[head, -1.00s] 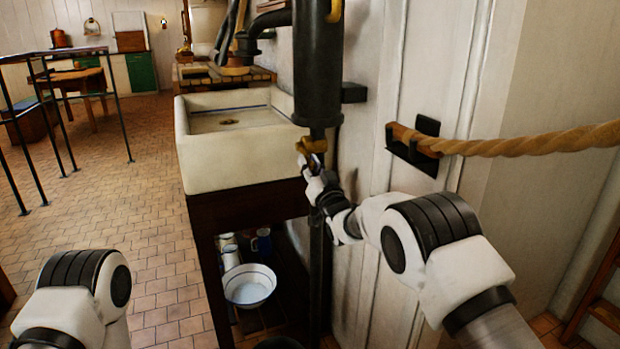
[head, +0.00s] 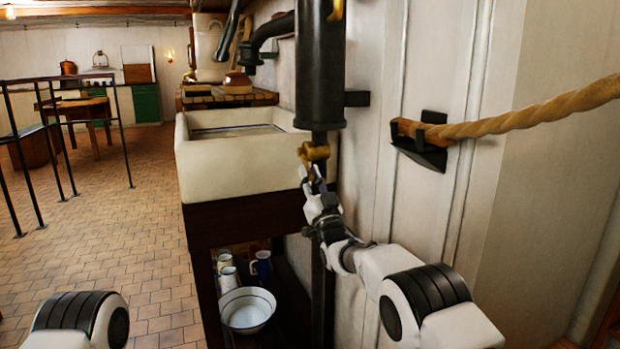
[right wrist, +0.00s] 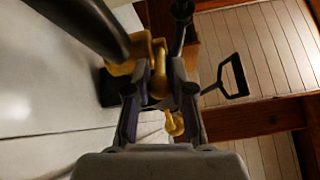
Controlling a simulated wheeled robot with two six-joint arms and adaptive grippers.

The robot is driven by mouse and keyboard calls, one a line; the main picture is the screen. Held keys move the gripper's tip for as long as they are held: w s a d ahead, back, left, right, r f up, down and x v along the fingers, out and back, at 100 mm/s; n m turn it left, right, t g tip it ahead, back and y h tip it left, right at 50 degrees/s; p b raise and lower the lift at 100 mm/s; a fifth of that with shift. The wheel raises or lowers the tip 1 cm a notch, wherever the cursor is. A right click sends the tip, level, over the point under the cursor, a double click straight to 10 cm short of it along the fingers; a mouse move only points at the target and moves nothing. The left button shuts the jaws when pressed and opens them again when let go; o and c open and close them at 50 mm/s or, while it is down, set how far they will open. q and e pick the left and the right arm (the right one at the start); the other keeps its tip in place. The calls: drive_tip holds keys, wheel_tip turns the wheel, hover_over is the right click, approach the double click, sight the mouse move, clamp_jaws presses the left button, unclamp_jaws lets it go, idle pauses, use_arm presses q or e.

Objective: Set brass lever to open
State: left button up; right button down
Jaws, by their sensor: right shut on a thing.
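The brass lever (head: 315,152) sits at the bottom of an upright black cylinder (head: 319,70) beside the sink. My right gripper (head: 314,180) reaches up to it from below and is shut on it. In the right wrist view the brass lever (right wrist: 159,72) runs down between the two fingers of my right gripper (right wrist: 158,93). A small brass end (right wrist: 173,123) shows below the fingers. The fingers hide part of the lever, and I cannot tell its exact setting. Of my left arm only a link shows at the lower left; its gripper is out of view.
A white sink (head: 235,160) stands left of the cylinder, with a bowl (head: 246,309) and mugs on the shelf below. A thick rope (head: 540,112) hangs from a wall bracket (head: 418,150) at the right. A black railing (head: 85,125) stands left; the tiled floor between is clear.

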drive_tip(key=c, duration=1.2)
unclamp_jaws()
drive_tip(key=v, duration=1.2)
